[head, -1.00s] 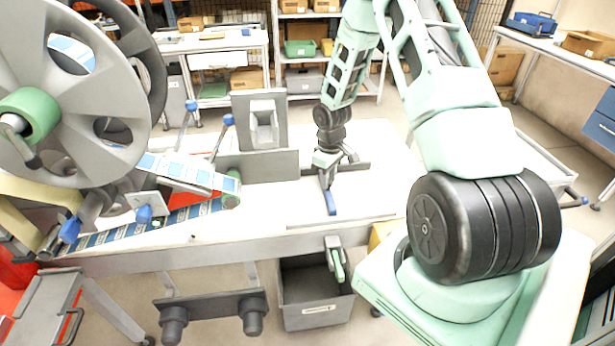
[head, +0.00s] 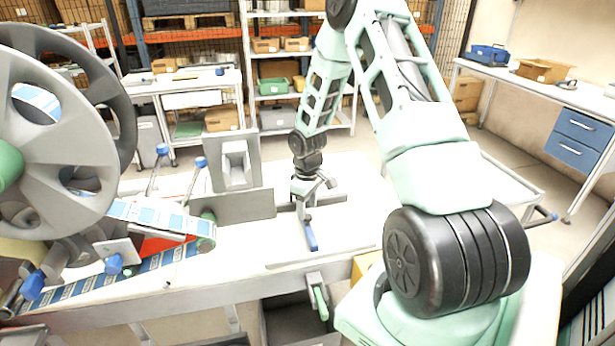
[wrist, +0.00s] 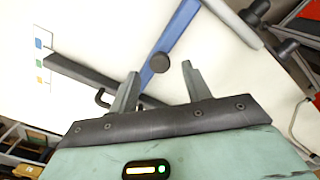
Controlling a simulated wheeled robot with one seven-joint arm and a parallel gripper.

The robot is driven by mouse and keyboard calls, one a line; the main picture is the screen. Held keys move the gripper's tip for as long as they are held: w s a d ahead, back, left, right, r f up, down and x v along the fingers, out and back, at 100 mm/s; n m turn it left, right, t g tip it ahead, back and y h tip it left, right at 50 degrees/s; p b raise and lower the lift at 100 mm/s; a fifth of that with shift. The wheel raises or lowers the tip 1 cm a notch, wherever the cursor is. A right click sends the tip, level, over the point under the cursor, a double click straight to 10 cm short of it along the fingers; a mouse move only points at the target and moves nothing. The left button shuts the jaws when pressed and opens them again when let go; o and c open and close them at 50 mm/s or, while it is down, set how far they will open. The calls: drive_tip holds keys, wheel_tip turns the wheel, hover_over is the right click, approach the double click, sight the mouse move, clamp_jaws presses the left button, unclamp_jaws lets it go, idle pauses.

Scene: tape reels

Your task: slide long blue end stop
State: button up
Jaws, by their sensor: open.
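The long blue end stop (head: 310,236) lies on the white table top, its blue end toward the table's front edge. In the wrist view the blue bar (wrist: 182,28) runs diagonally from the top toward my gripper, with a round black knob (wrist: 160,62) on it. My gripper (wrist: 160,70) is open, with its two fingers apart on either side of the bar's near part and the knob showing between their tips. I cannot tell whether the fingers touch it. In the head view my gripper (head: 306,188) is over the bar's far end, pointing down.
A dark rail (wrist: 82,76) crosses beside the bar. A grey upright plate (head: 235,165) stands left of my gripper. A large grey reel (head: 50,140) and a blue-patterned tape strip (head: 150,268) are at the left. The white table top (head: 350,225) is bare to the right.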

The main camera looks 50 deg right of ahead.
sight(308, 216)
wheel_tip(308, 216, up, 15)
drive_tip(key=shift+f+b, duration=0.15)
drive_tip(key=shift+b, duration=0.3)
idle(0.4)
